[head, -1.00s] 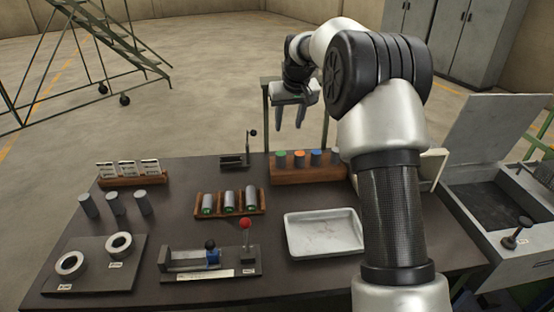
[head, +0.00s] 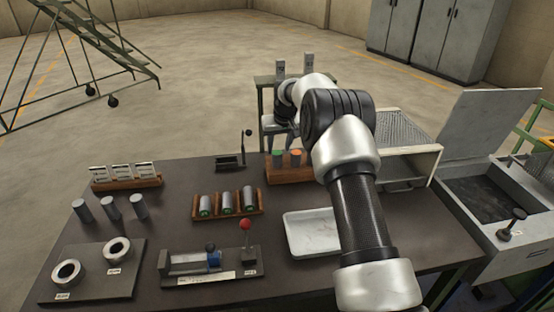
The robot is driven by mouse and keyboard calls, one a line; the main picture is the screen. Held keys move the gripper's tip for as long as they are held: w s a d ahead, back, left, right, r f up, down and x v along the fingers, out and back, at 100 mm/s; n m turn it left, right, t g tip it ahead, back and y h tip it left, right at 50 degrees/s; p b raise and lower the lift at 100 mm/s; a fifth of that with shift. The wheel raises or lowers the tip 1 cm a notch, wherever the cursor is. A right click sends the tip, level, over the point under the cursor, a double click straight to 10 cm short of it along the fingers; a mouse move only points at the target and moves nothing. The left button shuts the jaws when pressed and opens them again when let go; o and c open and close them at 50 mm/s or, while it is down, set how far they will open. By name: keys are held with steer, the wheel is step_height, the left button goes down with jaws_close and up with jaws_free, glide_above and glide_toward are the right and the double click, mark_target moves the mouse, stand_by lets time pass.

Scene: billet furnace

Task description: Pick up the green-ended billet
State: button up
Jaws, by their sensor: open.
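The green-ended billet (head: 278,155) stands in a wooden block (head: 283,175) at the back of the table, its green top showing. An orange-ended billet (head: 295,155) stands just right of it. The rest of that row, including the blue end, is hidden behind my arm. My gripper (head: 280,145) is open, fingers pointing down, close above the block near the green end. My arm partly covers it, and I cannot tell whether the fingers are around the billet or behind it.
A wooden rack (head: 262,211) with three grey cylinders bearing small green marks, a white tray (head: 310,241), a red-knobbed lever fixture (head: 246,240) and a ring plate (head: 85,285) stand nearer. A white wire-topped box (head: 430,160) and an open-lidded grey bin (head: 480,215) are right.

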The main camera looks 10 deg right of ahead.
mark_target(277, 152)
steer(key=shift+p+x, duration=0.3)
steer(key=shift+x, duration=2.5)
steer(key=shift+w+a+r, duration=0.1)
steer(key=shift+r, duration=0.05)
jaws_close()
steer(key=shift+r, duration=0.1)
